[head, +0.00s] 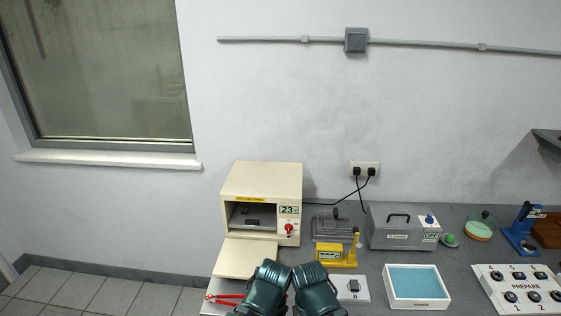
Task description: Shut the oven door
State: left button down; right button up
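The oven (262,184) is a cream box on the left end of the bench. Its door (246,258) is open, lowered flat in front of the opening. The oven's dark inside (238,222) shows, with a small dark item in it. A display and a red knob (289,228) sit on its right front. Two dark green parts of my arms show at the bottom centre, just right of and in front of the door; one overlaps the door's near right corner in the picture. I see no fingertips of either gripper.
Red-handled tongs (224,297) lie in front of the door. A yellow device (335,255) and a wire rack (333,226) stand right of the oven. A grey lidded box (402,228), a white tray with blue inside (386,292) and a button panel (520,290) are farther right.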

aim_at(237, 259)
jog(key=l, duration=0.65)
jog(key=k+l+u, duration=0.1)
jog(key=l, duration=0.6)
